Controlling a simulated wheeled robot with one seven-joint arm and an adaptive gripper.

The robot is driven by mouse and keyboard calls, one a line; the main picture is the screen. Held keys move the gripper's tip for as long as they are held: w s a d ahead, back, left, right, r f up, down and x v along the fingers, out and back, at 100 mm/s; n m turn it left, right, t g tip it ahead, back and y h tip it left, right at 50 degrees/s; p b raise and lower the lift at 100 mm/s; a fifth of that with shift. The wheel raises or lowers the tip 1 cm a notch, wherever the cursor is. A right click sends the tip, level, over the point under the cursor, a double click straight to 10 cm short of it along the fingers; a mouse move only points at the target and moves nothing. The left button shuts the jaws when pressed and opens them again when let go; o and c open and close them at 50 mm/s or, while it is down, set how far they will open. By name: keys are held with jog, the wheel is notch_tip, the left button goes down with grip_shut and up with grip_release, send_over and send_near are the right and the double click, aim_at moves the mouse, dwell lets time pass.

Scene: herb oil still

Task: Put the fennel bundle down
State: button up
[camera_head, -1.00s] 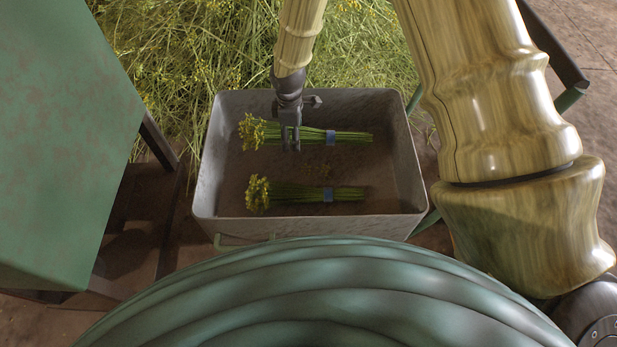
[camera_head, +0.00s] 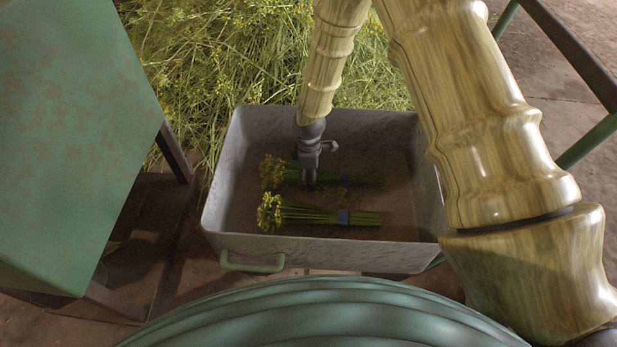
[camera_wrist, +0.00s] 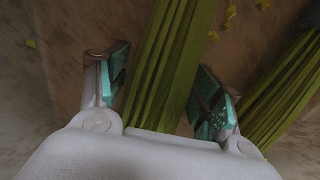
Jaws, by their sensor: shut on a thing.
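The fennel bundle (camera_head: 355,179), with green stems and yellow flower heads, lies level low inside the grey metal tub (camera_head: 330,253). My gripper (camera_head: 308,183) reaches down into the tub and is shut on its stems. In the wrist view the stems of this fennel bundle (camera_wrist: 165,60) run between the two fingers of my gripper (camera_wrist: 165,95). I cannot tell whether the bundle touches the tub floor. A second fennel bundle (camera_head: 315,214) with a blue tie lies on the tub floor on the near side, roughly parallel. It also shows in the wrist view (camera_wrist: 275,100).
The tub's walls surround my gripper, with a green handle (camera_head: 252,264) on its near side. A heap of loose fennel (camera_head: 225,70) lies behind the tub. A green box-like body (camera_head: 75,140) stands at left. Bare tub floor shows to the right of the bundles.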

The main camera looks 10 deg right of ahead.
jog(key=shift+f, duration=0.15)
jog(key=o, duration=1.2)
notch_tip(320, 180, up, 12)
jog(key=p, duration=0.5)
